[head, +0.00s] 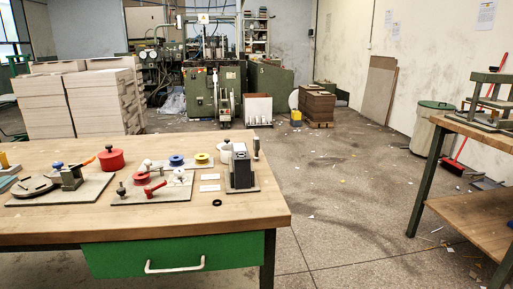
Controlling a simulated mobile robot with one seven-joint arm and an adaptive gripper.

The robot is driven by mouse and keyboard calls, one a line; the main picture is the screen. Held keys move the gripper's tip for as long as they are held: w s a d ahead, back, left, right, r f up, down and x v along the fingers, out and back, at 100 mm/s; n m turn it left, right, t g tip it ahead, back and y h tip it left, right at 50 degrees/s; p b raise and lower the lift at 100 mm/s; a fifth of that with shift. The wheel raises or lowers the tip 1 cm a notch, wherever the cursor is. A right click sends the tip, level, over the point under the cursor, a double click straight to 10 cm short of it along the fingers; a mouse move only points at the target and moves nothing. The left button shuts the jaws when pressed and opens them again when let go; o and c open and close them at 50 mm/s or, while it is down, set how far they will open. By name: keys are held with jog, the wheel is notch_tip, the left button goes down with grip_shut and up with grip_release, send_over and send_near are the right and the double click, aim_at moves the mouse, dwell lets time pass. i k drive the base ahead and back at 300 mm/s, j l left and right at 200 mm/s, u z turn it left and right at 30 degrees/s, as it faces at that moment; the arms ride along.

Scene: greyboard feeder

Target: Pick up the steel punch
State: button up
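A slim dark upright piece (256,148) stands at the right side of a dark metal block (240,172) near the right end of the wooden workbench (240,212). It may be the steel punch, but it is too small to be sure. A small grey knob-like piece (121,190) stands at the left front of a greyboard sheet (172,194); what it is, I cannot tell. My gripper is not in view.
The bench also holds a red pot (111,158), a red-handled part (155,189), blue and yellow discs, white cards (209,188) and a black ring (217,203). A green drawer (175,257) is below. Floor to the right is mostly clear, before another bench (470,215).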

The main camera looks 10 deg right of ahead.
aim_at(256, 139)
jog(key=i+l, duration=0.15)
jog(key=l, duration=0.25)
jog(key=i+l, duration=0.2)
jog(key=l, duration=0.2)
jog(key=i+l, duration=0.15)
jog(key=l, duration=0.2)
jog(key=i+l, duration=0.2)
jog(key=l, duration=0.2)
jog(key=i+l+u, duration=0.1)
jog(key=l, duration=0.3)
jog(key=i+l, duration=0.2)
jog(key=l, duration=0.2)
jog(key=i+l, duration=0.15)
jog(key=l, duration=0.25)
jog(key=i+l, duration=0.2)
jog(key=l, duration=0.2)
